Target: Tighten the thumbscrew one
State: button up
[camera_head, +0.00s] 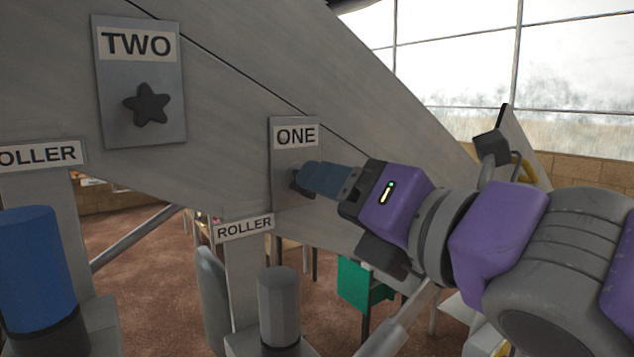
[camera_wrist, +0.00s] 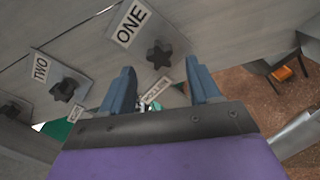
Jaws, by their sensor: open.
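Thumbscrew one (camera_wrist: 159,54) is a dark star-shaped knob on a grey plate under the label ONE (camera_head: 296,136). In the head view the knob is mostly hidden behind my gripper (camera_head: 305,178), whose blue fingers are at the plate. In the wrist view my gripper (camera_wrist: 161,84) is open, its two fingers spread apart. The knob shows beyond the fingertips, between their lines, and nothing is held. I cannot tell whether the fingers touch the knob.
A second star knob (camera_head: 147,104) sits on the plate labelled TWO, to the left. Below stand a blue cylinder (camera_head: 38,265) and a grey cylinder (camera_head: 279,305) by ROLLER labels. A green box (camera_head: 362,285) stands behind, below my arm.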

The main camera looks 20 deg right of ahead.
jog(key=shift+a, duration=0.1)
jog(key=shift+d+b+x, duration=0.2)
jog(key=shift+x, duration=0.8)
jog(key=shift+d+b+x, duration=0.2)
jog(key=shift+x, duration=0.75)
jog(key=shift+w, duration=0.1)
jog(key=shift+a, duration=0.2)
jog(key=c, duration=1)
